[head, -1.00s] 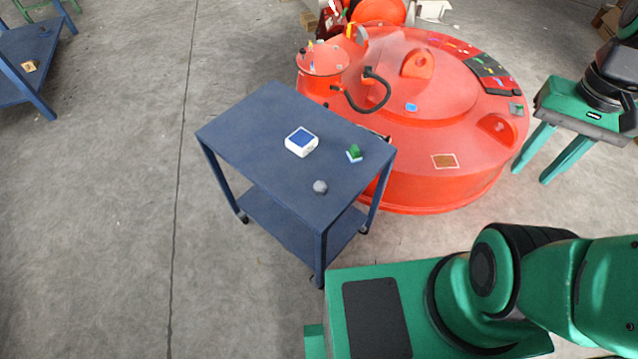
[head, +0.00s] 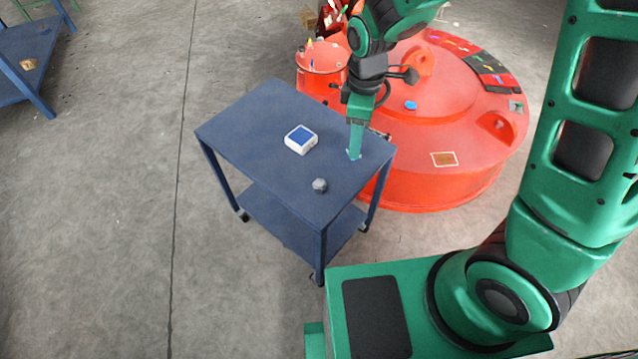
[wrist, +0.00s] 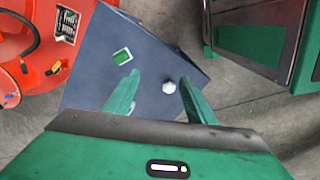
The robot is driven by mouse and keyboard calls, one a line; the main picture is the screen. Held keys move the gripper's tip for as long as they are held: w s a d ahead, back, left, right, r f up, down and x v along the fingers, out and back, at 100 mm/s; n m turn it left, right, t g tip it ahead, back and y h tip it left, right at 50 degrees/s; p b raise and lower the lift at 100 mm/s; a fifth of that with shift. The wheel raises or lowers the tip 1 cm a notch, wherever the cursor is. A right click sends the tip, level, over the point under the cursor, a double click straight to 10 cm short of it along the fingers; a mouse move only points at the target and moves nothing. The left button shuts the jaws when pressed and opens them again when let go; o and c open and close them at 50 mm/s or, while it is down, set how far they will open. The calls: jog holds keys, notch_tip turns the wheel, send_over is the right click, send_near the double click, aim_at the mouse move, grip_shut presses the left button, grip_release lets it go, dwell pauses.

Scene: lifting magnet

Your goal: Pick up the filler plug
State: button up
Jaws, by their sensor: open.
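The grey faceted piece that I take as the filler plug (head: 320,185) lies on the blue cart's top (head: 260,120), near its front edge. In the wrist view the plug (wrist: 169,87) shows between my two fingers, closer to the right one, and nothing touches it visibly. My gripper (head: 354,153) points down over the cart, to the right of and behind the plug in the head view. In the wrist view my gripper (wrist: 160,76) has its fingers apart and empty. How high the fingertips are above the cart top is hard to tell.
A white box with a blue top (head: 300,139) stands on the cart. A small green piece (wrist: 122,56) lies left of the plug in the wrist view; my gripper mostly hides it in the head view. The large red magnet (head: 450,180) stands behind the cart.

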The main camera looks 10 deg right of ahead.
jog(key=a+f+n, duration=0.4)
jog(key=a+f, duration=0.1)
jog(key=a, duration=0.3)
send_over(321, 182)
jog(key=f, duration=0.4)
jog(key=shift+d+f, duration=0.2)
jog(key=shift+a+f, duration=0.2)
jog(key=shift+f, duration=2.95)
jog(key=c, duration=1.1)
